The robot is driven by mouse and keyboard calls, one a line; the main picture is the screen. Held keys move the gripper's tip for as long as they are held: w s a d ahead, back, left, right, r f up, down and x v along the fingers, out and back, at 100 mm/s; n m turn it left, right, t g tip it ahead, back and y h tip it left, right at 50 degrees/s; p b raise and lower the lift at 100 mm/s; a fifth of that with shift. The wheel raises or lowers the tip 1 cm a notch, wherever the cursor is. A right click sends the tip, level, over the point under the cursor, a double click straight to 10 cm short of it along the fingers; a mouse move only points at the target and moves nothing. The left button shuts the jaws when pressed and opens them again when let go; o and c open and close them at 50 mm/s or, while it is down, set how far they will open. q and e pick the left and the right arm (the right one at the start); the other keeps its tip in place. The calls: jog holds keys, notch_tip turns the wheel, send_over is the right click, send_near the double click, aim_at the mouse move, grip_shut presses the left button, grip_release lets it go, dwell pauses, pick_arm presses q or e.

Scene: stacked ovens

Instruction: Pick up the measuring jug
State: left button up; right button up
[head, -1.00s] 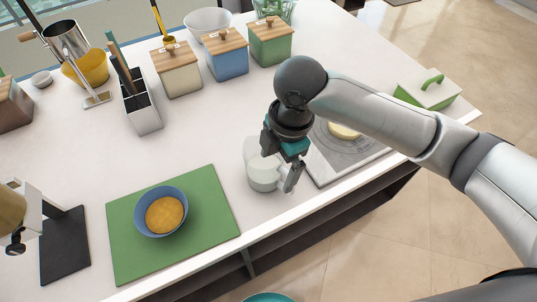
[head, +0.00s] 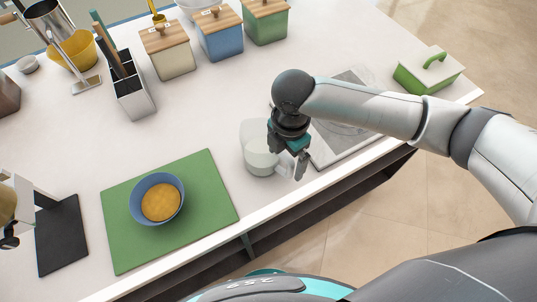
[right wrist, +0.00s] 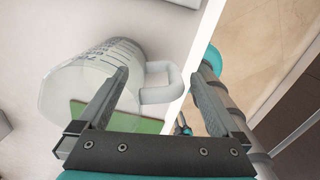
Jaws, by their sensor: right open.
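The measuring jug (head: 257,152) is translucent white and stands upright on the white counter, right of the green board. In the right wrist view the jug (right wrist: 75,85) shows grey scale marks, and its handle (right wrist: 158,88) points into the space between my fingers. My right gripper (head: 292,166) is open at the jug's right side, by the handle, and partly hides it in the head view. In the right wrist view the gripper (right wrist: 161,75) has its fingers on either side of the handle, with nothing clamped. My left gripper is not in view.
A green board (head: 115,235) with a blue bowl (head: 137,205) lies to the left. A hob (head: 335,145) is just right of the jug. Lidded canisters (head: 220,45) and a utensil holder (head: 136,100) stand behind. The counter's front edge is close to the gripper.

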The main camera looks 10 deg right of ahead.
aim_at(284, 170)
notch_tip(284, 170, down, 5)
jog(key=shift+r, duration=0.1)
jog(key=shift+d, duration=0.1)
grip_shut()
dwell(0.8)
